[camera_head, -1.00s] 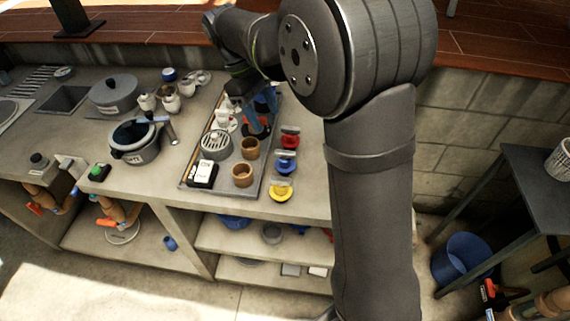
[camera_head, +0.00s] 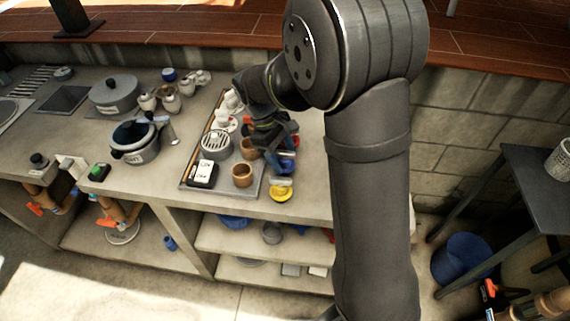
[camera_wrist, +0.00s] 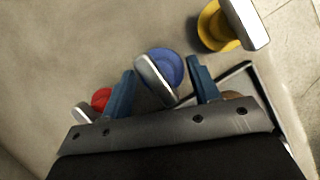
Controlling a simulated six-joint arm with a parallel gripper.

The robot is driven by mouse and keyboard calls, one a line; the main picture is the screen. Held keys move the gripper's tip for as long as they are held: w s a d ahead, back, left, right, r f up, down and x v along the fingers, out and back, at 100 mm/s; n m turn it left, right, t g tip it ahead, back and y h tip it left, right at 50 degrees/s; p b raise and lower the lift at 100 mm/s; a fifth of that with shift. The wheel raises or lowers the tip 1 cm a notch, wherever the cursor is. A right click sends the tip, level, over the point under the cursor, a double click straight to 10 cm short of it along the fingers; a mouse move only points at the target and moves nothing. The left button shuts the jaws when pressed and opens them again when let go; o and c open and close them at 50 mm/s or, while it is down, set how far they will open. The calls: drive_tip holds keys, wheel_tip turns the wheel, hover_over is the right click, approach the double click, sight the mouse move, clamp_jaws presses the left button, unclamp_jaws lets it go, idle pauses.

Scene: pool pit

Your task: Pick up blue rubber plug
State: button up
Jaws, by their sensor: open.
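The blue rubber plug (camera_head: 286,166) is a round blue disc with a flat grey handle. It stands on the counter between a red plug and a yellow plug, and my gripper partly hides it in the head view. In the wrist view the blue plug (camera_wrist: 168,66) shows between my two blue fingers, with its grey handle tilted towards the left finger. My gripper (camera_wrist: 160,88) is open and empty, just above and around the plug. I cannot tell whether a finger touches it.
The yellow plug (camera_head: 281,193) lies close in front, near the counter edge. The red plug (camera_wrist: 101,99) is on the other side. A tray (camera_head: 222,189) with wooden cups (camera_head: 242,175) and a black-and-white box (camera_head: 203,174) stands to the left. A pot (camera_head: 136,142) is farther left.

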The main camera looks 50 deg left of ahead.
drive_tip(key=c, duration=0.7)
drive_tip(key=shift+r, duration=0.1)
drive_tip(key=shift+r, duration=0.25)
wheel_tip(320, 180, up, 4)
drive_tip(key=shift+w+d+f, duration=0.1)
drive_tip(key=w+d+r, duration=0.2)
drive_tip(key=d, duration=0.1)
drive_tip(key=w+d+r, duration=0.2)
drive_tip(key=d, duration=0.1)
drive_tip(key=w+d+r, duration=0.2)
drive_tip(key=w+d, duration=0.1)
drive_tip(key=shift+r, duration=0.3)
drive_tip(key=shift+a, duration=0.15)
